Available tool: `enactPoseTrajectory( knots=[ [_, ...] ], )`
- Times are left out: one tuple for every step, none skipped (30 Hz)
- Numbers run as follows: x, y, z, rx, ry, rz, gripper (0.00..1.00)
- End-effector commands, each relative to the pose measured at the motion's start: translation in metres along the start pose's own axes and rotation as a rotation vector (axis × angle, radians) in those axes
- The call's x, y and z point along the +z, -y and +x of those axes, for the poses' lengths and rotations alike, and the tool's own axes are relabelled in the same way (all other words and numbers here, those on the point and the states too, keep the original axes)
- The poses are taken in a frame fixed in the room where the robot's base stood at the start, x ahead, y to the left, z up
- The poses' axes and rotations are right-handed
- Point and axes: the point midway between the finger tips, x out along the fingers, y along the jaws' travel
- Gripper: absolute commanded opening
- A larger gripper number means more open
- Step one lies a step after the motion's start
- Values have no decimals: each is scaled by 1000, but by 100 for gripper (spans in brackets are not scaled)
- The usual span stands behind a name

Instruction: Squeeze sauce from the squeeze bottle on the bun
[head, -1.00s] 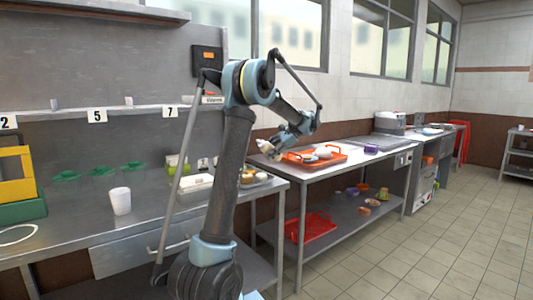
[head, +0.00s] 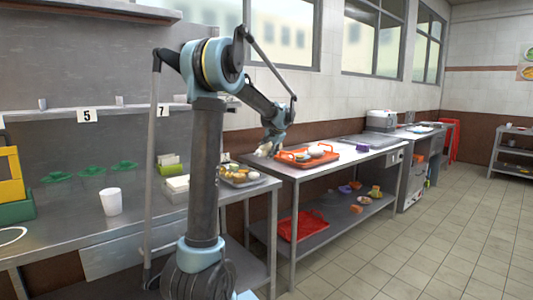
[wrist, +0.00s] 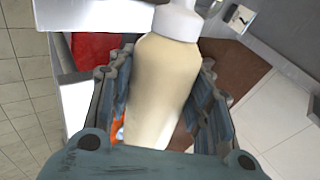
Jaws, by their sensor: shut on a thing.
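My gripper (wrist: 160,80) is shut on a cream-coloured squeeze bottle (wrist: 160,90) with a white cap, seen close in the wrist view. The fingers lie along both sides of the bottle, and its tip is cut off by the top edge. In the head view my gripper (head: 268,147) is small, above the left part of the middle table, left of an orange tray (head: 290,161). Pale rounded items (head: 316,151) lie on that tray. I cannot tell which of them is the bun.
A metal tray with small yellowish items (head: 240,178) sits on the near counter. A white cup (head: 110,201) stands farther left. A purple container (head: 361,147) is right of the orange tray. A red tray (head: 300,226) lies on the lower shelf. The tiled floor at right is clear.

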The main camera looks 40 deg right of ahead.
Motion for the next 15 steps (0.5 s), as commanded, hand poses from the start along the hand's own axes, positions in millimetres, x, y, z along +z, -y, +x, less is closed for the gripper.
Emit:
enactPoseTrajectory(
  knots=[
    [3, 1, -1, 0, -40, -33, 35],
    [4, 1, -2, -1, -65, -54, 35],
    [4, 2, -2, 0, -98, -80, 35],
    [5, 2, -2, 0, -123, -101, 35],
    [6, 3, -3, -1, -148, -121, 35],
    [6, 3, -4, -1, -182, -148, 35],
    [6, 4, -4, 0, -207, -168, 35],
    [7, 4, -5, -1, -231, -188, 35],
    [8, 5, -6, -1, -264, -215, 35],
    [10, 6, -6, -1, -288, -236, 35],
    [12, 6, -7, -1, -312, -255, 35],
    [15, 6, -8, -1, -345, -281, 35],
    [17, 7, -8, -1, -369, -301, 35],
    [19, 8, -9, -1, -393, -322, 35],
    [22, 8, -10, -2, -426, -348, 35]
  ],
)
